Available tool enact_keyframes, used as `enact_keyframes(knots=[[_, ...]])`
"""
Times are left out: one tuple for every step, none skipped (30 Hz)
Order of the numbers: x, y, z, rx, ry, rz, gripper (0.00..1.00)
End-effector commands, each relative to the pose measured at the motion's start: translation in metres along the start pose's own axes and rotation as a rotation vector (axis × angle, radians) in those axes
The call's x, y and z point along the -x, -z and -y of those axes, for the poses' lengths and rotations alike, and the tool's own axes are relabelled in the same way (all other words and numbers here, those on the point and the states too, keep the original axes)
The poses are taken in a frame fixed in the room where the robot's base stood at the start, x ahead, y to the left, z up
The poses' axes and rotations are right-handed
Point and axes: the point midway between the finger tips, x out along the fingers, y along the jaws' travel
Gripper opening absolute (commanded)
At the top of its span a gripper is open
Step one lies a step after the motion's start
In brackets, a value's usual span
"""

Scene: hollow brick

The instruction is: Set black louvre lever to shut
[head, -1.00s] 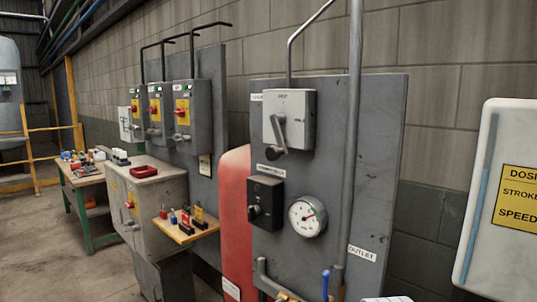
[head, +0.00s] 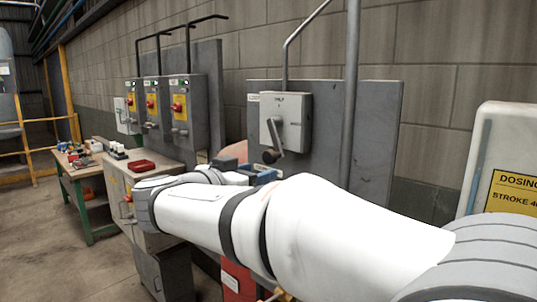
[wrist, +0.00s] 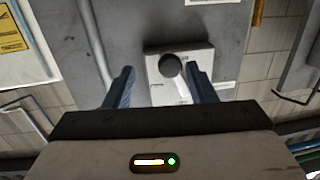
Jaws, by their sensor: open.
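A lever with a dark round knob (head: 270,156) sits on a light grey box (head: 293,108) on the grey panel. In the head view the lever hangs down from its pivot, slightly tilted. In the wrist view the knob (wrist: 171,66) shows with its lever arm (wrist: 183,92) on the pale box (wrist: 158,68). My gripper (wrist: 161,72) is open, its two blue-grey fingers on either side of the knob in that picture, nearer the right finger. I cannot tell whether they touch it. In the head view my gripper (head: 258,174) is just below the knob, partly hidden by my arm.
The grey panel (head: 370,140) carries a vertical pipe (head: 352,75). My arm hides its lower part. A white dosing cabinet (head: 493,140) stands at the right. Grey switch boxes (head: 187,105) and a cabinet with a red tray (head: 143,167) stand at the left.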

Motion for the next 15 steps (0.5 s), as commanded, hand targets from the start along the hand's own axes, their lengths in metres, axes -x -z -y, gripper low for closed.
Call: enact_keyframes(knots=[[0.005, 0.007, 0.007, -0.027, 0.012, -0.026, 0.51], [0.006, 0.01, 0.009, -0.042, 0.016, -0.039, 0.51], [0.006, 0.013, 0.011, -0.055, 0.019, -0.05, 0.51], [0.005, 0.015, 0.012, -0.061, 0.021, -0.055, 0.51], [0.002, 0.016, 0.013, -0.065, 0.021, -0.058, 0.51], [-0.003, 0.017, 0.013, -0.066, 0.02, -0.059, 0.51], [-0.007, 0.018, 0.012, -0.066, 0.019, -0.059, 0.51], [-0.012, 0.018, 0.012, -0.064, 0.018, -0.058, 0.51], [-0.019, 0.018, 0.012, -0.063, 0.018, -0.057, 0.51], [-0.025, 0.019, 0.012, -0.062, 0.017, -0.057, 0.51], [-0.03, 0.019, 0.012, -0.062, 0.018, -0.057, 0.51], [-0.036, 0.019, 0.012, -0.062, 0.017, -0.057, 0.51], [-0.041, 0.019, 0.012, -0.063, 0.017, -0.057, 0.51], [-0.046, 0.019, 0.012, -0.062, 0.018, -0.056, 0.51], [-0.051, 0.02, 0.012, -0.062, 0.017, -0.056, 0.51]])
